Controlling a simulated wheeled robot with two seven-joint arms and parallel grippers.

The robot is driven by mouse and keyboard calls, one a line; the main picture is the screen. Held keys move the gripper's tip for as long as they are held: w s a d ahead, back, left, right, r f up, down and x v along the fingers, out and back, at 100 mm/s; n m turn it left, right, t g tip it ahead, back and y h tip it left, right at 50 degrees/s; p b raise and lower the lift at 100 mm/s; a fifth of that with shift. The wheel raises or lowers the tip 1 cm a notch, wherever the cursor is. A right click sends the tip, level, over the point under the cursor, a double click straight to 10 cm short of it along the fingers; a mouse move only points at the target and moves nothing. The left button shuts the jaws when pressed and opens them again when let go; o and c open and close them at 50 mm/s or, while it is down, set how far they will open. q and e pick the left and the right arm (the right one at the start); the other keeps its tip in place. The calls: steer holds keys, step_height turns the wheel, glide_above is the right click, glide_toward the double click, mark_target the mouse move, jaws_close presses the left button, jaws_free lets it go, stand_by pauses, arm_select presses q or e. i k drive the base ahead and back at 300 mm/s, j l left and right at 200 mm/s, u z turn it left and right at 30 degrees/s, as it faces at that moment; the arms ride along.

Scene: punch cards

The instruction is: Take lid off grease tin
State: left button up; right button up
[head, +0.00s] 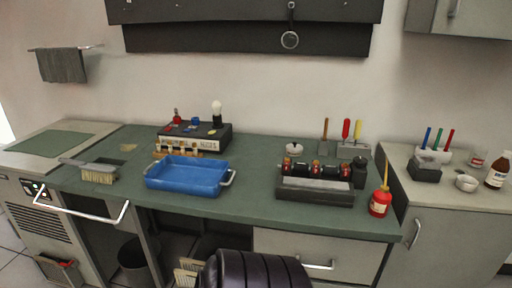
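A small round whitish tin (294,149) stands at the back of the green worktop, right of centre. It has a dark knob-like spot on top and looks like the lidded grease tin, but it is too small to be sure. I cannot make out a gap between lid and tin. Neither of my grippers is in the head view, and nothing is seen touching the tin.
A black rack (315,190) with several dark red-banded cylinders stands in front of the tin. A tool holder (352,150), red oil can (380,203), blue tray (187,176), control box (195,136) and brush (97,174) share the green worktop (255,206). A dark chair back (255,270) stands in front.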

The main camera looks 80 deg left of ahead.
mark_target(293, 148)
steer(key=u, duration=2.4)
